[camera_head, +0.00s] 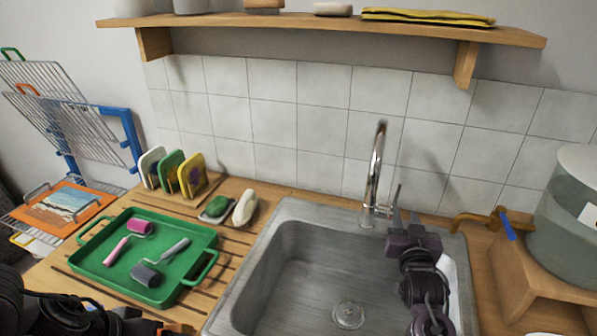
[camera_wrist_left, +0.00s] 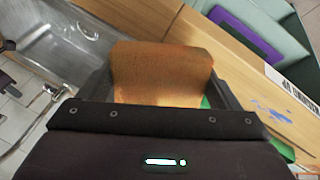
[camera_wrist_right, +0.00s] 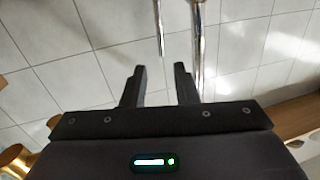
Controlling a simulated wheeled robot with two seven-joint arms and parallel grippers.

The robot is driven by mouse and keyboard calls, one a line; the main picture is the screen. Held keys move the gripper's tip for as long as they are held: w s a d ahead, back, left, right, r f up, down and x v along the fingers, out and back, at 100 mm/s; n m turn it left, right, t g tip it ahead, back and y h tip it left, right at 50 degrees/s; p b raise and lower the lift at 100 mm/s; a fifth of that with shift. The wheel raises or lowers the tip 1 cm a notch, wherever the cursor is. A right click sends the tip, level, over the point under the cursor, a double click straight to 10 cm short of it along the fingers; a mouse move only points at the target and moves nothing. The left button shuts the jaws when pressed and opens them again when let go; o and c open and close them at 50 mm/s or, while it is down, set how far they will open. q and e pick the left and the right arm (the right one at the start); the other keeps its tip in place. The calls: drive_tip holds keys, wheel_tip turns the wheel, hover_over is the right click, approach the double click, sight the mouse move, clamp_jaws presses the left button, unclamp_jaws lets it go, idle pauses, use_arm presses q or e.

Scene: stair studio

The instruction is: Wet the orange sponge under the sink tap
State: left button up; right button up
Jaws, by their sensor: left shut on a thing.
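The orange sponge (camera_wrist_left: 160,75) is held between the fingers of my left gripper (camera_wrist_left: 165,90). In the head view only a sliver of orange (camera_head: 177,329) shows at the bottom edge, beside my dark left arm. The chrome tap (camera_head: 376,165) stands at the back of the steel sink (camera_head: 290,262); no water is seen running. My right gripper (camera_head: 403,222) is over the back right of the sink, close to the tap's lever (camera_head: 397,194). In the right wrist view its two fingers (camera_wrist_right: 160,75) are apart and empty, with the thin lever (camera_wrist_right: 158,28) beyond their tips.
A green tray (camera_head: 110,268) with small rollers is left of the sink. A brass spigot (camera_head: 475,219) and water container (camera_head: 570,225) are at right. A shelf (camera_head: 330,24) hangs above.

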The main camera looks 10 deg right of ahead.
sight(399, 191)
use_arm(q)
drive_tip(key=shift+s+r, duration=0.1)
drive_tip(key=shift+r, duration=0.05)
drive_tip(key=shift+a+r+p, duration=0.1)
drive_tip(key=shift+r+p, duration=0.75)
drive_tip(key=shift+p, duration=0.1)
use_arm(e)
drive_tip(key=x, duration=1.1)
drive_tip(key=shift+w+d+r, duration=0.1)
drive_tip(key=shift+w+r, duration=0.05)
drive_tip(key=shift+w, duration=0.15)
drive_tip(key=shift+c, duration=0.2)
clamp_jaws()
use_arm(q)
drive_tip(key=shift+f, duration=0.1)
